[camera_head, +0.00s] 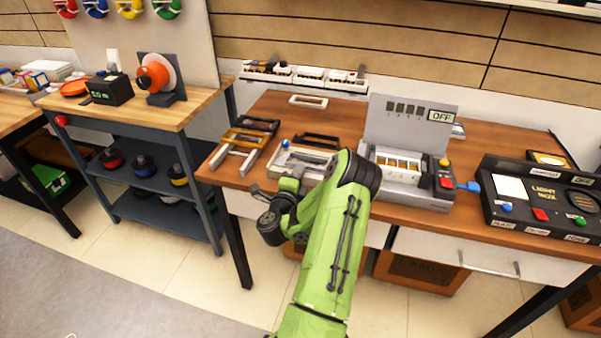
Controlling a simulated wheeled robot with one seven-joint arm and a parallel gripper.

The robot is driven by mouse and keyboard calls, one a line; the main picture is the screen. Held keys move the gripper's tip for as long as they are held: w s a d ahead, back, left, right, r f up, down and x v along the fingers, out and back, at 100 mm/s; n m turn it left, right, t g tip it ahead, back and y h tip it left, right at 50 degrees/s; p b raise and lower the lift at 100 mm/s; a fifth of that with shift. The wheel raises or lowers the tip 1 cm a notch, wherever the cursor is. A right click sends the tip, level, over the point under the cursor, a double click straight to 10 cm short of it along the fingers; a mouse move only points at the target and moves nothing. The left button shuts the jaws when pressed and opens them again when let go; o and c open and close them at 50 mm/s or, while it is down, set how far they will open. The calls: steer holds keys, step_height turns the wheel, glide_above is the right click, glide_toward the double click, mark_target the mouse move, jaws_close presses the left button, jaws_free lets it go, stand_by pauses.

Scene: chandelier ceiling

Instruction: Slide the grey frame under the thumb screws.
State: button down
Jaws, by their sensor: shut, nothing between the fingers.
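A light grey open frame (227,160) lies on the left end of the brown workbench, with amber and black frames at its far side. To its right, a pale grey fixture (312,158) lies near the front edge, partly hidden by my green arm. A small blue knob (286,143) shows on it and may be one of the thumb screws; any others are hidden or too small to tell. My gripper (257,190) is small and dark, by the bench's front edge, left of my wrist. It looks shut and empty, apart from the grey frame.
A black frame (317,141) and a white frame (308,101) lie behind the fixture. A grey machine with an OFF panel (408,125) stands right of my arm, then a black light box (541,197). The bench between the white frame and the black frame is clear.

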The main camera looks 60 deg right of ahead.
steer(key=shift+r, duration=0.1)
steer(key=shift+d+p, duration=0.15)
steer(key=shift+p, duration=0.15)
steer(key=d+p, duration=0.3)
steer(key=shift+w+d+r+p, duration=0.1)
steer(key=shift+w+d+p, duration=0.05)
steer(key=shift+w+p, duration=0.2)
steer(key=shift+s, duration=0.1)
